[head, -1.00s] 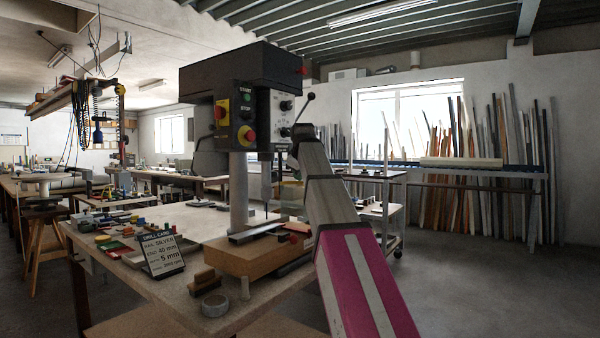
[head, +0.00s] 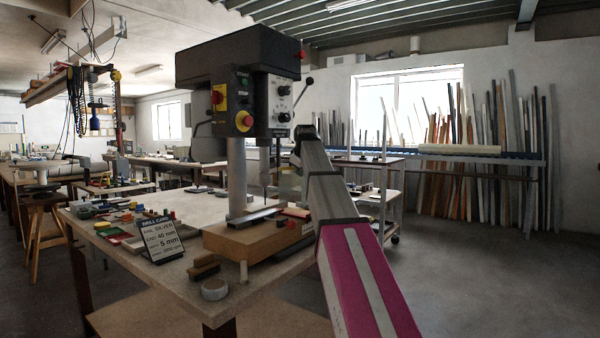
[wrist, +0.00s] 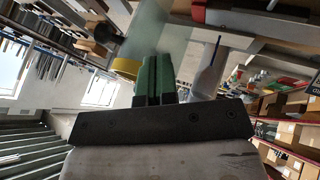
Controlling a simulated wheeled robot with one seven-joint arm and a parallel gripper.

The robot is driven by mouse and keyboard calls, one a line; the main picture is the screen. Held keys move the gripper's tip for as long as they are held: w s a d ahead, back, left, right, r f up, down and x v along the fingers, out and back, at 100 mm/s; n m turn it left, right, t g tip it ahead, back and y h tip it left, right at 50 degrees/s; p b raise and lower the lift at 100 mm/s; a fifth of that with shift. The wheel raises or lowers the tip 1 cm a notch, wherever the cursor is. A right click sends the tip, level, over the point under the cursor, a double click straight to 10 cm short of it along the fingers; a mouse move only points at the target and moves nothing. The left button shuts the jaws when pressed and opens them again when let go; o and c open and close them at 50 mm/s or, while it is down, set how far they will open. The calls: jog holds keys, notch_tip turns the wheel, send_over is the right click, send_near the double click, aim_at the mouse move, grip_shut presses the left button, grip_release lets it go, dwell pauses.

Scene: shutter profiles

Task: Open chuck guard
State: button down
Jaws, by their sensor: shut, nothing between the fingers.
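The drill press (head: 240,65) stands on the bench, with a dark head, a grey column and a control panel. Its spindle and chuck (head: 265,162) hang below the head. The chuck guard appears as a pale see-through panel (wrist: 170,28) in the wrist view, just beyond my fingers. My gripper (wrist: 155,62) has green fingers close together, with nothing between them. Its fingertips overlap the panel's lower part in that view; I cannot tell whether they touch it.
A wooden block (head: 240,240) lies under the drill. A rack of upright profiles (head: 490,150) stands along the back wall. The floor at right is clear.

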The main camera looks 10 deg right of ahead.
jog(key=w+d, duration=0.2)
jog(key=d, duration=0.1)
jog(key=shift+w+d, duration=0.1)
jog(key=shift+w, duration=0.1)
jog(key=shift+s, duration=0.1)
